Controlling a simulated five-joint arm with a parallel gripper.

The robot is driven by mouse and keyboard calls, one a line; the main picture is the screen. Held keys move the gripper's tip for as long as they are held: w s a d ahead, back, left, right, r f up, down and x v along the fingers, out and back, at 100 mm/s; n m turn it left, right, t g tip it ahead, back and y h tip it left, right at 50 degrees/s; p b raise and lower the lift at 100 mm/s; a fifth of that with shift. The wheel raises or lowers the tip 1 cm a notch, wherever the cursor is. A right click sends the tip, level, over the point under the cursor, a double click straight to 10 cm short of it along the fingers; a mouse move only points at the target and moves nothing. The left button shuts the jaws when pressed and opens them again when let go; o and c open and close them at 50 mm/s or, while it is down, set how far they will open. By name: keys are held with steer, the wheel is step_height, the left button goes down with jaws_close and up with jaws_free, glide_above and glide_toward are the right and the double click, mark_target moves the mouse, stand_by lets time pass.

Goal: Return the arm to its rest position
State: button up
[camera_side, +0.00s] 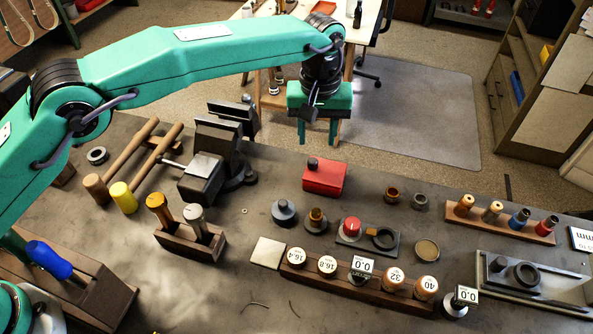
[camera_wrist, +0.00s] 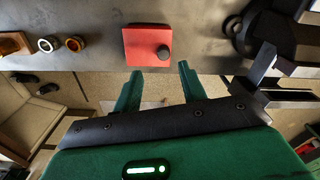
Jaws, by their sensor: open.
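My gripper (camera_side: 318,131) is green and points down, high over the far edge of the workbench in the side view. Its two fingers are apart with nothing between them. In the wrist view my gripper (camera_wrist: 160,82) also shows open and empty. The grey workbench (camera_side: 220,285) lies below and in front of it. A red box with a black knob (camera_side: 325,180) sits on the bench near the gripper, apart from it. The same red box (camera_wrist: 145,42) shows beyond the fingertips in the wrist view.
A dark bench vise (camera_side: 203,172) stands left of the gripper. Mallets (camera_side: 123,197) lie farther left. A wooden block with numbered pieces (camera_side: 350,285) and several small parts occupy the right half. The front middle of the bench is mostly clear.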

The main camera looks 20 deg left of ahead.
steer(key=shift+r, duration=0.4)
steer(key=shift+a+r, duration=0.15)
steer(key=s+a+r+m+t+h, duration=0.1)
steer(key=s+a+r, duration=0.2)
steer(key=a+r, duration=0.65)
steer(key=s+a+r+t, duration=0.1)
steer(key=s+a+r, duration=0.2)
steer(key=a+r, duration=0.7)
steer(key=s+a+f+m+t, duration=0.1)
steer(key=s+a+f+t, duration=0.1)
steer(key=s+a, duration=0.95)
steer(key=s+a+f+m+t+y, duration=0.1)
steer(key=s+a+f, duration=0.4)
steer(key=s+a, duration=0.3)
steer(key=shift+s+a+f+t, duration=0.2)
steer(key=shift+s+f+t, duration=0.15)
steer(key=shift+s, duration=0.85)
